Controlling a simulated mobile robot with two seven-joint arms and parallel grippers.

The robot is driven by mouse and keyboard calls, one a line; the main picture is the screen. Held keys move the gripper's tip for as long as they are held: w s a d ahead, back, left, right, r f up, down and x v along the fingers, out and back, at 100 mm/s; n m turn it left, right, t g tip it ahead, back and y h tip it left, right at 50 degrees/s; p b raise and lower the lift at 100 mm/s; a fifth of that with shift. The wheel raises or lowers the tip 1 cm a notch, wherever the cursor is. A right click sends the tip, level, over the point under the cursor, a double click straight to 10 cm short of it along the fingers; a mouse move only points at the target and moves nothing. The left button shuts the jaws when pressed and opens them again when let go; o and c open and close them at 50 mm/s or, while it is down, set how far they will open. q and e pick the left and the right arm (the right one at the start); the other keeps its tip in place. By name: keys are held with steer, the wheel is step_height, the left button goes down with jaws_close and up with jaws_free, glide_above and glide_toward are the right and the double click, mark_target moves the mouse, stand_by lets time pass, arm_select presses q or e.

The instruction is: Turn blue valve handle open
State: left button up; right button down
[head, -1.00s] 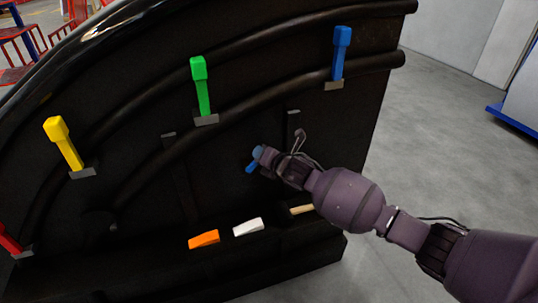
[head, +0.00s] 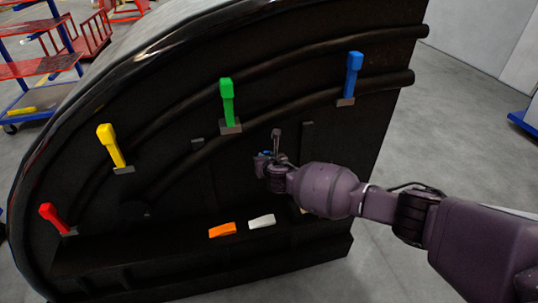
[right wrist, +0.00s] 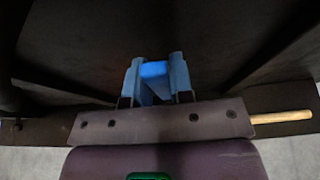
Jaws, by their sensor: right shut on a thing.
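The blue valve handle (head: 353,72) stands nearly upright on its grey bracket at the upper right of the black curved panel. My right gripper (head: 263,157) is well below and left of it, in front of the panel, and does not touch it. The right gripper is shut on a separate bright blue piece (right wrist: 154,70), seen between its two blue-grey fingers in the right wrist view. Most of that piece is hidden by the fingers, so its full shape cannot be told. My left gripper is not in view.
A green handle (head: 227,98), a yellow handle (head: 112,142) and a red handle (head: 54,217) run leftward along the panel. Orange (head: 222,230) and white (head: 262,221) wedges lie on the lower ledge. A wooden stick (right wrist: 282,117) shows beside my gripper. Pipes curve across the panel.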

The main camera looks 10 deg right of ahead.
steer(key=shift+f, duration=0.15)
steer(key=shift+s, duration=0.1)
stand_by(0.3)
steer(key=c, duration=1.1)
jaws_free()
steer(key=shift+o, duration=0.5)
steer(key=shift+a, duration=0.1)
steer(key=p+v, duration=0.2)
steer(key=v, duration=0.8)
steer(key=shift+s+r, duration=0.25)
steer(key=shift+s, duration=0.05)
